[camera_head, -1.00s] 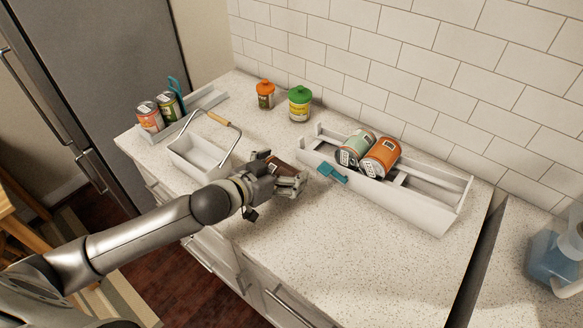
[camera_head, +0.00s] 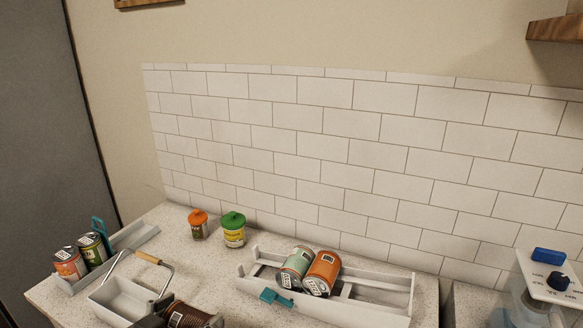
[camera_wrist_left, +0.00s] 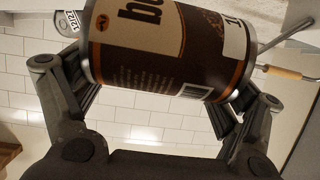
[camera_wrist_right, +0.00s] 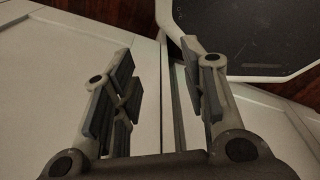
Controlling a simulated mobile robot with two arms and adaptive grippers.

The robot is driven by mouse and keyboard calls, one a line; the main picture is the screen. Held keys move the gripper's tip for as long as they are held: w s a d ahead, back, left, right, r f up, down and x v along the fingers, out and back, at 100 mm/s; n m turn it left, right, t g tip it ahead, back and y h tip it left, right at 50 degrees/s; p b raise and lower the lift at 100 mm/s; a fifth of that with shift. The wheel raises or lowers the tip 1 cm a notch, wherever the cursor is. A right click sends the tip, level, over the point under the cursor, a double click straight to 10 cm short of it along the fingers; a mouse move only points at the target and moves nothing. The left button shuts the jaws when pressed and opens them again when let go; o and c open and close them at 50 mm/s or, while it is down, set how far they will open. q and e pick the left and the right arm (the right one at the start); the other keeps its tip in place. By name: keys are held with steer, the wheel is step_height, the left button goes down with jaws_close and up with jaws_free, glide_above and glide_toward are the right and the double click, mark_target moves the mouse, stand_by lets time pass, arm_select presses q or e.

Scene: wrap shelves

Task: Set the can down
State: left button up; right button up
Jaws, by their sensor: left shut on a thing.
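A brown can with a dark label (camera_wrist_left: 160,55) is held between the fingers of my left gripper (camera_wrist_left: 165,95) in the left wrist view. In the head view the can (camera_head: 187,315) and the left gripper (camera_head: 165,318) show only at the bottom edge, close to the white caddy. The can's underside and its gap to the counter (camera_head: 215,278) are hidden. My right gripper (camera_wrist_right: 160,75) is open and empty in the right wrist view, in front of pale cabinet panels. It is not in the head view.
A white caddy (camera_head: 110,300) with a wooden handle stands at the left. A long white tray (camera_head: 375,312) bears a green can (camera_head: 296,265) and an orange can (camera_head: 322,272). Two lidded jars (camera_head: 233,230) stand near the tiled wall. Two cans (camera_head: 70,264) sit in the left-hand rack.

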arm_select(q)
steer(key=w+d+r+n+y, duration=0.1)
steer(key=w+r+y, duration=0.1)
steer(key=r, duration=0.4)
steer(key=w+d+r+n+y, duration=0.2)
steer(key=r, duration=0.5)
steer(key=shift+w+n+t, duration=0.25)
steer(key=shift+n+t, duration=0.05)
steer(key=shift+f, duration=0.1)
steer(key=s+a+f+m+h, duration=0.1)
steer(key=f, duration=0.3)
steer(key=s+a+f+m+h, duration=0.1)
steer(key=s+f, duration=0.1)
steer(key=f, duration=0.2)
steer(key=s+a+f+m+h, duration=0.1)
steer(key=f+h, duration=0.1)
steer(key=f, duration=0.3)
steer(key=shift+s+a+m+g, duration=0.1)
steer(key=shift+s+m+g, duration=0.2)
steer(key=shift+g, duration=0.1)
steer(key=shift+s+d+f+h, duration=0.2)
steer(key=shift+s+f+h, duration=0.05)
steer(key=shift+s+h, duration=0.1)
